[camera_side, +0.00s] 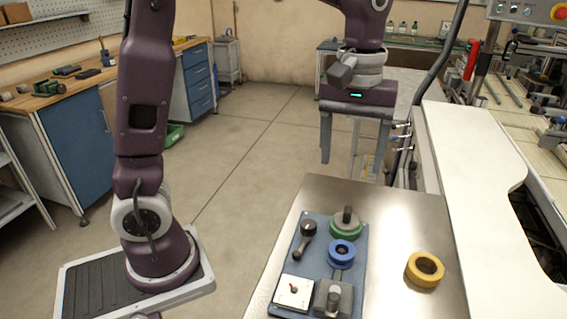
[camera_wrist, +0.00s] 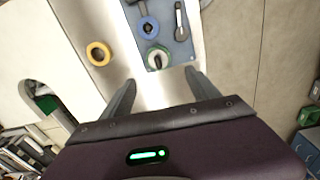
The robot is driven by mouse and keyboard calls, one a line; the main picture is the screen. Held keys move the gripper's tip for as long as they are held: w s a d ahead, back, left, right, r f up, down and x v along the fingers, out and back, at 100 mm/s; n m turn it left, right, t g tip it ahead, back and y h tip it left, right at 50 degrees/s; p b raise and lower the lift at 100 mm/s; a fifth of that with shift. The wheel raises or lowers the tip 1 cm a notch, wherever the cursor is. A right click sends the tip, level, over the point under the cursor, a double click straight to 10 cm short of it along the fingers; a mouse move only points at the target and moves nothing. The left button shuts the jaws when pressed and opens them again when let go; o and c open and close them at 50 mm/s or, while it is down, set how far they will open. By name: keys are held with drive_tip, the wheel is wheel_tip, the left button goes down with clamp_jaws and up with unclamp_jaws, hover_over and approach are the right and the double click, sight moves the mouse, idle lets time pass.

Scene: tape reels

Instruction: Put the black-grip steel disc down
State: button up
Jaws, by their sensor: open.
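The steel disc (camera_side: 346,220) with its upright black grip sits on the green reel (camera_side: 346,233) at the far end of the blue tray (camera_side: 318,222). In the wrist view the disc (camera_wrist: 158,55) and green reel lie just beyond my fingertips. My gripper (camera_side: 353,160) is open and empty, fingers pointing down, held above and behind the tray in the side view. In the wrist view its two fingers (camera_wrist: 160,80) are wide apart, with bare steel table between them. Nothing touches the disc but the reel under it.
A yellow ring (camera_side: 425,269) lies on the steel table (camera_side: 400,220), which is otherwise bare on the right.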

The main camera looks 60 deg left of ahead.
drive_tip(key=s+a+m+t, duration=0.2)
drive_tip(key=s+m+t, duration=0.3)
drive_tip(key=s, duration=1.4)
drive_tip(key=m, duration=0.3)
drive_tip(key=shift+r, duration=0.35)
